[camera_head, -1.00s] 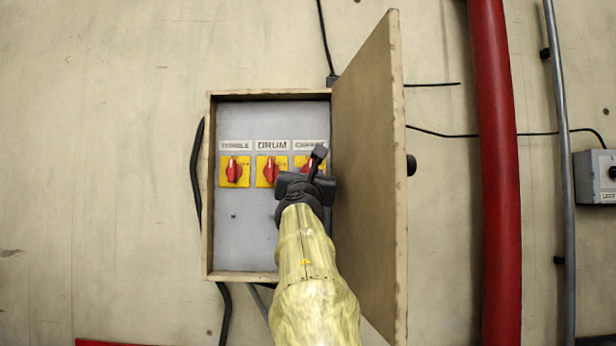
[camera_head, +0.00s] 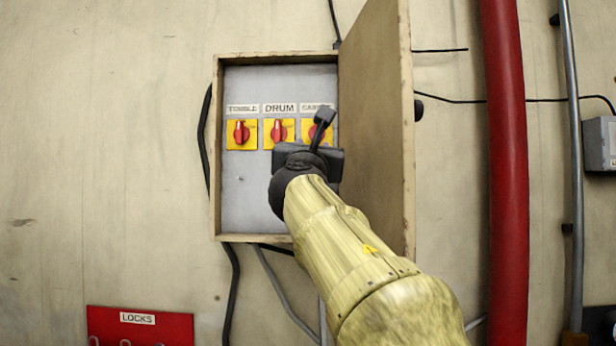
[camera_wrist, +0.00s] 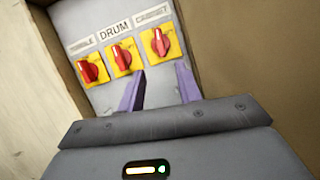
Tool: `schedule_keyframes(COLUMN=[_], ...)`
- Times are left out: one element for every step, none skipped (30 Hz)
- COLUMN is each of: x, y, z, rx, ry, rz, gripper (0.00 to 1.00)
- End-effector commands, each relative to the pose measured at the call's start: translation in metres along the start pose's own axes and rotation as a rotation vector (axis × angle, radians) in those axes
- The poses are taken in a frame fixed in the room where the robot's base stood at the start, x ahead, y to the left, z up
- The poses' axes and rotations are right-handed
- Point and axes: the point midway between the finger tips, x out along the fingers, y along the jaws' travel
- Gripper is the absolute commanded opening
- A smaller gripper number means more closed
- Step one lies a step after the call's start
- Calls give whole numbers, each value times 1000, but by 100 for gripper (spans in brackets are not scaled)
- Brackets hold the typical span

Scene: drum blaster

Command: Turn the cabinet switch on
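The cabinet switch (camera_head: 313,133) is the rightmost of three red knobs on yellow plates inside an open wooden box (camera_head: 217,165). In the head view it is partly covered by my gripper (camera_head: 308,160), whose fingers are hidden there. In the wrist view the cabinet switch (camera_wrist: 160,42) shows fully, its red knob close to upright on its plate, under its label. My gripper's two fingers (camera_wrist: 160,88) are spread apart and empty. They appear below the cabinet switch, one to each side, and no contact shows.
The drum switch (camera_head: 279,131) and tumble switch (camera_head: 240,133) are to the left. The box's open door (camera_head: 376,130) stands out close to the right of my arm. A red pipe (camera_head: 507,170) runs beyond it. A red locks board (camera_head: 140,326) is at lower left.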

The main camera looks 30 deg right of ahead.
Motion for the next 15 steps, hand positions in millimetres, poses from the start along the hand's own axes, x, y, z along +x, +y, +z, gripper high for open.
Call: schedule_keyframes(x=[-13,-19,-27,-33,-39,-46,-50,-54,-58,-61,-64,-66,-67,-67,-67], y=[-1,-1,-1,-1,-1,-1,-1,-1,-1,-1,0,0,0,0,0], z=[-4,-3,-4,-4,-3,-3,-3,-3,-2,-2,-2,-1,-1,-1,-1], rx=[3,4,3,4,4,3,2,2,2,2,1,1,0,0,-1], ry=[-1,-1,0,-1,-1,0,0,0,0,0,0,0,0,0,1], rz=[3,2,2,2,2,2,2,2,1,1,1,1,1,0,0], gripper=[35,35,35,35,35,35,35,35,35,35,35,35,35,35,35])
